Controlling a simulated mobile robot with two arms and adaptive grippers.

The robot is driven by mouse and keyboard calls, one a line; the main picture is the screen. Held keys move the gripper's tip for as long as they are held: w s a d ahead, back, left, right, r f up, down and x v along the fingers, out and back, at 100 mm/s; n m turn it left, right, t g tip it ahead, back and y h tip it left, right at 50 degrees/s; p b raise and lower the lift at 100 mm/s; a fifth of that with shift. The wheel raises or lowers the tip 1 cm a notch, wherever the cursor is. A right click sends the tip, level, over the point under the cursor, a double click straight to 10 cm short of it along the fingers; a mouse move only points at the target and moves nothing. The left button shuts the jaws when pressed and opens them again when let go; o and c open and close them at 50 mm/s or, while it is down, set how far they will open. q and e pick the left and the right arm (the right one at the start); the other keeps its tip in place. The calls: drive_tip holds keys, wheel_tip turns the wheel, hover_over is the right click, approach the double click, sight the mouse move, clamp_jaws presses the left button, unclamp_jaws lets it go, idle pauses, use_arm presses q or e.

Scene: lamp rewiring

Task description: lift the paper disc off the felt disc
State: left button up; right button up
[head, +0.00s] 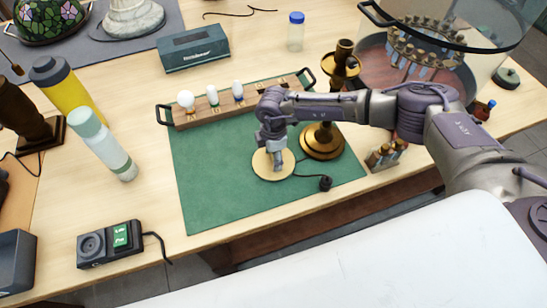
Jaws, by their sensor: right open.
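A pale tan round disc (262,171), which looks like the paper disc, lies flat on the green mat (218,200). I cannot make out a separate felt disc; it may be hidden under the pale one. My right gripper (276,161) points down over the middle of the pale disc, with its fingers open. I cannot tell whether the fingertips touch the disc. My left gripper is not in view.
A brass lamp base (323,143) stands right of the disc, with a dark cord and plug (325,183) beside it. A wooden tray with bulbs (212,108) is behind. A tester box (109,242) is front left. The mat's left front is clear.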

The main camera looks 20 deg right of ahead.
drive_tip(key=c, duration=0.9)
drive_tip(key=shift+o, duration=0.2)
